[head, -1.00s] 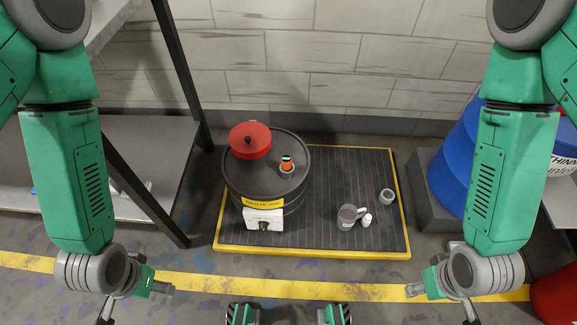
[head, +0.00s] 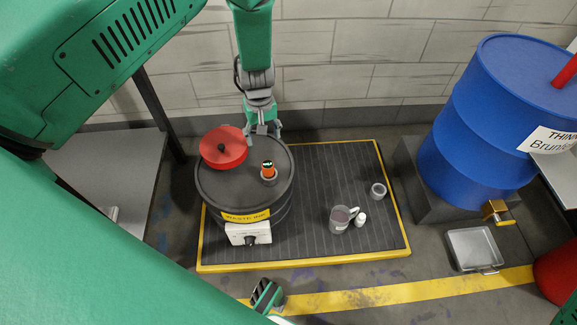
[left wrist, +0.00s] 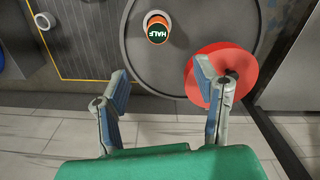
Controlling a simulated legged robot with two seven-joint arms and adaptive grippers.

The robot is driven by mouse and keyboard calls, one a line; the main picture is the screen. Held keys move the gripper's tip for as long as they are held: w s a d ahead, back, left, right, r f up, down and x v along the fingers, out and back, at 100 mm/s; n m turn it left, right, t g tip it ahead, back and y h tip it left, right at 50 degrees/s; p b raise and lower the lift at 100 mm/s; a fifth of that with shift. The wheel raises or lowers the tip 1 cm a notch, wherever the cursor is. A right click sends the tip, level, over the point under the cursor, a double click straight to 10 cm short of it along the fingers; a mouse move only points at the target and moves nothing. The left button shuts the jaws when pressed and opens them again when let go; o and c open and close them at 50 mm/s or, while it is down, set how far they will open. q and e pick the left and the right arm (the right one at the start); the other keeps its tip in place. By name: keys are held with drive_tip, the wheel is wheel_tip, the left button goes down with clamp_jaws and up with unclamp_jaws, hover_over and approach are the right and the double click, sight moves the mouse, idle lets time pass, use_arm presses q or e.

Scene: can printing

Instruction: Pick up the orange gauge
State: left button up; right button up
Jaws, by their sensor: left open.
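The orange gauge (head: 268,169) stands upright in a round grey fitting on top of the black waste ink drum (head: 225,187). In the left wrist view the gauge (left wrist: 157,29) is seen from above, and its dark top reads HALF. My left gripper (head: 263,133) is open and empty at the wall side of the drum top, apart from the gauge. In the left wrist view its spread fingers (left wrist: 160,72) point towards the drum top, with the gauge beyond the gap between them.
A mug (head: 339,219), small white bottle (head: 361,219) and grey ring (head: 378,190) are on the mat (head: 345,165). A blue barrel (head: 485,120) stands right.

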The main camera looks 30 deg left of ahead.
use_arm(q)
drive_tip(key=b, duration=0.3)
hover_over(268, 164)
drive_tip(key=f, duration=0.7)
drive_tip(key=shift+w+a+f, duration=0.1)
drive_tip(key=shift+a+f, duration=0.1)
drive_tip(key=shift+f, duration=0.05)
drive_tip(key=shift+a+f, duration=0.1)
drive_tip(key=shift+f, duration=0.6)
drive_tip(key=f, duration=0.1)
drive_tip(key=f+b, duration=0.1)
drive_tip(key=f, duration=0.1)
drive_tip(key=f+b, duration=0.1)
drive_tip(key=f, duration=0.1)
drive_tip(key=shift+d, duration=0.3)
drive_tip(key=shift+r, duration=0.15)
clamp_jaws()
